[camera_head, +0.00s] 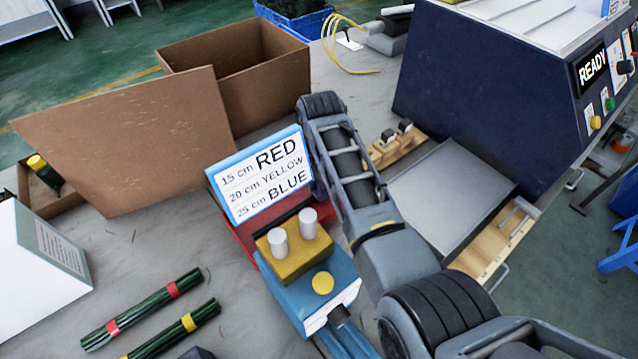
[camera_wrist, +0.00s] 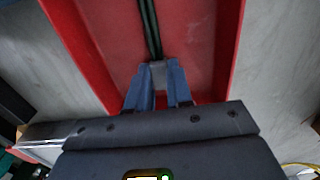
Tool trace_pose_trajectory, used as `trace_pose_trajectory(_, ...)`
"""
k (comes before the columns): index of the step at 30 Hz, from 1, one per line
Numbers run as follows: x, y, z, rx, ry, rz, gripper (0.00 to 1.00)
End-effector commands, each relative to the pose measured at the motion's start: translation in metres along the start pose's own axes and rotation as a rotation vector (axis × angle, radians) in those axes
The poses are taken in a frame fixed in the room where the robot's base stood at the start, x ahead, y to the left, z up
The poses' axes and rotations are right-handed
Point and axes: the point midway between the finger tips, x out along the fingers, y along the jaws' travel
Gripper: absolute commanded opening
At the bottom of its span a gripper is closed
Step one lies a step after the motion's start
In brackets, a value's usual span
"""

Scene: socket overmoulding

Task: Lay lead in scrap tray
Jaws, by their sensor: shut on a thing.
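In the wrist view, my gripper (camera_wrist: 158,85) has its two blue fingers shut on a dark green lead (camera_wrist: 151,28). A grey piece shows between the fingertips at the lead's near end. The lead runs away from the fingers to the top edge of the picture, and its far end is out of view. The red scrap tray (camera_wrist: 215,45) lies below the lead and fingers. Whether the lead touches the tray floor I cannot tell. In the head view, my gripper and the held lead are hidden, and a red part (camera_head: 236,236) shows beneath the length sign (camera_head: 262,178).
Bundled green leads with red bands (camera_head: 142,308) and yellow bands (camera_head: 185,328) lie at lower left. A blue and yellow device (camera_head: 310,285) stands by the sign. Cardboard boxes (camera_head: 130,140) stand behind. A dark blue machine reading READY (camera_head: 480,95) is at right.

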Motion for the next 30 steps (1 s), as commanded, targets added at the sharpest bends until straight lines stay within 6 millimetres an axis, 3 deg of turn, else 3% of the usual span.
trace_pose_trajectory(5, -0.001, 0.000, 0.000, 0.000, 0.000, 0.000, 0.00)
trace_pose_trajectory(6, -0.001, 0.000, 0.000, 0.000, 0.000, 0.000, 0.23)
trace_pose_trajectory(15, -0.001, 0.000, 0.000, 0.000, 0.000, 0.000, 0.50)
trace_pose_trajectory(23, -0.003, 0.000, 0.000, 0.000, 0.000, 0.000, 0.50)
trace_pose_trajectory(30, -0.034, -0.001, 0.000, 0.000, 0.001, -0.004, 0.50)
